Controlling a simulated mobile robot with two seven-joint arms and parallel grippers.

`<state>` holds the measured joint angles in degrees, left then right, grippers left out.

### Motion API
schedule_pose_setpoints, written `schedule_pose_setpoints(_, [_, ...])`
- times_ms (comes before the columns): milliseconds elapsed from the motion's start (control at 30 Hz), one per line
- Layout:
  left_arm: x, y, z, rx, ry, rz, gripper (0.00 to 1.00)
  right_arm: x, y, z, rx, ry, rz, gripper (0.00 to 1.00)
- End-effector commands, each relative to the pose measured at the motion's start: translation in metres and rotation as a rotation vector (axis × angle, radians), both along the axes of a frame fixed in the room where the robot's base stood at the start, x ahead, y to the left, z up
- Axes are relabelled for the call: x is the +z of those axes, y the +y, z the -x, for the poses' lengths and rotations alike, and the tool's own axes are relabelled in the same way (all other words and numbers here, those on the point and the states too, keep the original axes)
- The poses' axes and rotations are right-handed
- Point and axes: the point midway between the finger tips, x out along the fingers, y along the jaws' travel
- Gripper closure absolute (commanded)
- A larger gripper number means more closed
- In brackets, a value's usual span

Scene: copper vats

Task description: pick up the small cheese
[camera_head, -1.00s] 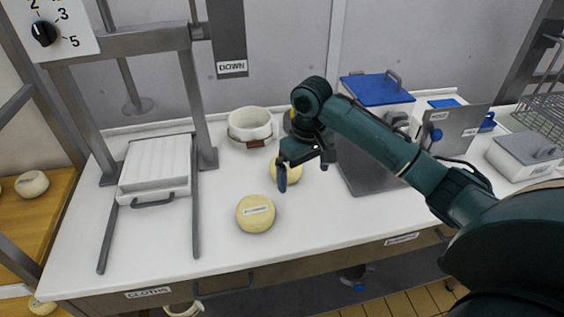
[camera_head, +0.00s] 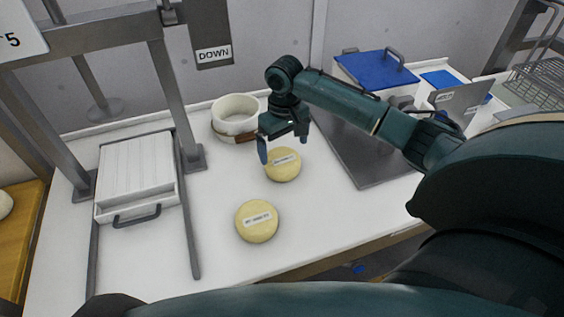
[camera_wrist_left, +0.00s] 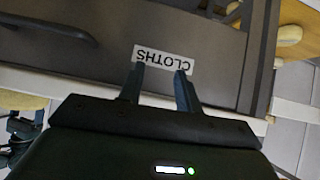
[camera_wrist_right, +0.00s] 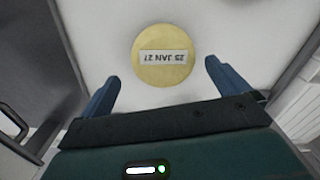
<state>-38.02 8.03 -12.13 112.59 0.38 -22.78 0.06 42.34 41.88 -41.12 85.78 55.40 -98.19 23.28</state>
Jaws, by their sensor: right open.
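Two round pale-yellow cheeses with white labels lie on the white worktop in the head view. The far cheese (camera_head: 283,172) looks slightly smaller than the near cheese (camera_head: 257,234), though it is also farther away. My right gripper (camera_head: 283,147) is open and empty, pointing down above and just behind the far cheese. In the right wrist view a labelled cheese (camera_wrist_right: 163,76) lies ahead, between the lines of the parted fingers and apart from them. My left gripper (camera_wrist_left: 157,78) is open and empty, before a drawer front marked CLOTHS (camera_wrist_left: 215,50).
A white pot (camera_head: 235,112) stands just behind and left of the right gripper. A press frame with a slatted white tray (camera_head: 136,172) is at left. Blue-lidded boxes (camera_head: 375,70) and a grey board (camera_head: 365,155) are at right. The worktop between tray and cheeses is clear.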

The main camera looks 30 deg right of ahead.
Motion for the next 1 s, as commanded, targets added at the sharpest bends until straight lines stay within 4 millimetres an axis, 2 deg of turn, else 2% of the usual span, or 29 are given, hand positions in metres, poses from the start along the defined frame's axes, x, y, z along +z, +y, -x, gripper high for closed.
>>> schedule_pose_setpoints(167, [0.002, 0.0, 0.0, -0.001, 0.002, -0.001, 0.66, -0.013, 0.001, 0.0, 0.0, 0.002, 0.0, 0.0])
schedule_pose_setpoints(433, [0.007, 0.001, -0.006, -0.005, -0.005, -0.009, 0.66, -0.05, 0.005, 0.001, -0.001, 0.001, 0.0, 0.0])
schedule_pose_setpoints(733, [0.007, 0.001, -0.006, -0.006, -0.008, -0.01, 0.66, -0.056, 0.004, 0.001, 0.0, -0.001, 0.001, 0.0])
schedule_pose_setpoints(1000, [0.006, 0.001, -0.004, -0.007, -0.004, -0.009, 0.66, -0.055, 0.004, 0.001, 0.0, -0.001, 0.001, 0.22])
